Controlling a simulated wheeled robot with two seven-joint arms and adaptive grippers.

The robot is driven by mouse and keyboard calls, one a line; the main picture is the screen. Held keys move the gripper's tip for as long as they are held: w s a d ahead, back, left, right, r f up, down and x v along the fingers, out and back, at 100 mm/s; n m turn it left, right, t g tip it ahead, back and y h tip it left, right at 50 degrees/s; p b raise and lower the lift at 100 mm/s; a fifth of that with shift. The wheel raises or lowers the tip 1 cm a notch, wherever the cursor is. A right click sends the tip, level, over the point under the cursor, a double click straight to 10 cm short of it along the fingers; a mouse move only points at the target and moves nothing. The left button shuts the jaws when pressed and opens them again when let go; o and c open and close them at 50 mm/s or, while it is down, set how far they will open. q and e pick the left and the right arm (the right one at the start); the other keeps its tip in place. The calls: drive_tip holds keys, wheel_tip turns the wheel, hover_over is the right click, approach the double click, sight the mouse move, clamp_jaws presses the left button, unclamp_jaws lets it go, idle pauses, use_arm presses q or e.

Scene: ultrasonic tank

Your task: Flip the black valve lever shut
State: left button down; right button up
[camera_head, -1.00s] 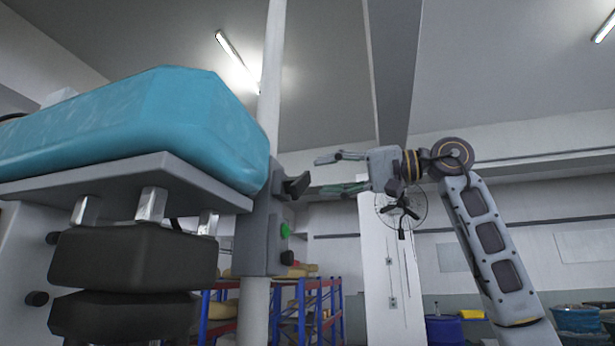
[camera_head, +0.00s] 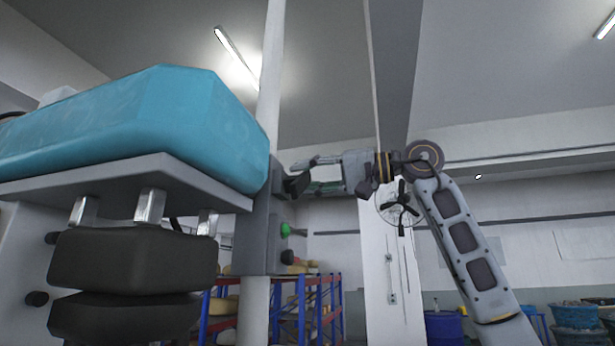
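A black lever (camera_head: 297,184) sticks out to the right from the upper part of a grey control box (camera_head: 258,225). The box is on a pale vertical post. My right gripper (camera_head: 303,177) comes in from the right and is open. Its upper finger reaches above the lever and its lower finger lies just right of the lever. The fingertips overlap or nearly meet the lever in the picture; I cannot tell whether they touch it. My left gripper is not in view.
A green button (camera_head: 286,230) is on the box below the lever. A large blue padded block (camera_head: 130,125) on a grey plate fills the left, above dark rounded pads (camera_head: 130,272). Blue and orange shelving (camera_head: 310,300) stands behind. Blue drums are at the lower right.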

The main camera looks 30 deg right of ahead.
clamp_jaws()
drive_tip(key=shift+w+f+m, duration=0.1)
drive_tip(key=shift+f+m, duration=0.05)
drive_tip(key=shift+m, duration=0.25)
drive_tip(key=m, duration=0.1)
drive_tip(key=m+p, duration=0.1)
drive_tip(key=f+m, duration=0.1)
drive_tip(key=shift+w+d, duration=0.15)
drive_tip(key=shift+d, duration=0.1)
drive_tip(key=shift+f+m+p, duration=0.25)
drive_tip(key=shift+f+m, duration=0.15)
drive_tip(key=shift+m, duration=0.5)
drive_tip(key=shift+f+m+p, duration=0.25)
drive_tip(key=shift+f+m, duration=0.15)
drive_tip(key=shift+m, duration=0.5)
drive_tip(key=shift+o, duration=2.4)
unclamp_jaws()
drive_tip(key=shift+d, duration=0.1)
